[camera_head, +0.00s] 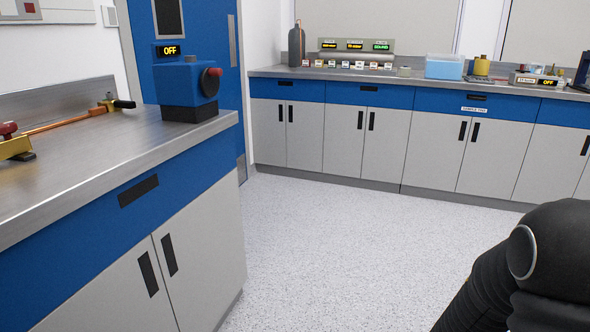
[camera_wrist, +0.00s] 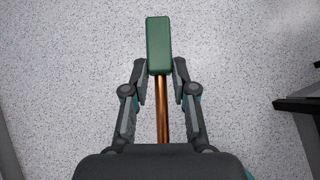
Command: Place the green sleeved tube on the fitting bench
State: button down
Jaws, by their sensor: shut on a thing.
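In the wrist view my gripper (camera_wrist: 159,78) is shut on the green sleeved tube (camera_wrist: 158,42). Its green block-shaped sleeve sticks out beyond the fingertips. A copper-coloured tube (camera_wrist: 162,110) runs back from the sleeve between the fingers towards the palm. Speckled floor lies below it. In the head view only a black part of my arm shows at the lower right, and neither the gripper nor the held tube is visible there. No bench in view is marked as the fitting bench, so I cannot tell which one it is.
A steel-topped bench (camera_head: 120,140) at the left carries a blue box (camera_head: 183,85) and a copper pipe with brass fittings (camera_head: 65,123). A long counter (camera_head: 420,82) at the back holds a grey bottle (camera_head: 297,45), a display panel and a blue tub (camera_head: 444,68). The floor (camera_head: 345,240) between is clear.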

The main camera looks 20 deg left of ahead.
aim_at(83, 144)
jog(key=i, duration=2.75)
jog(key=u, duration=3.45)
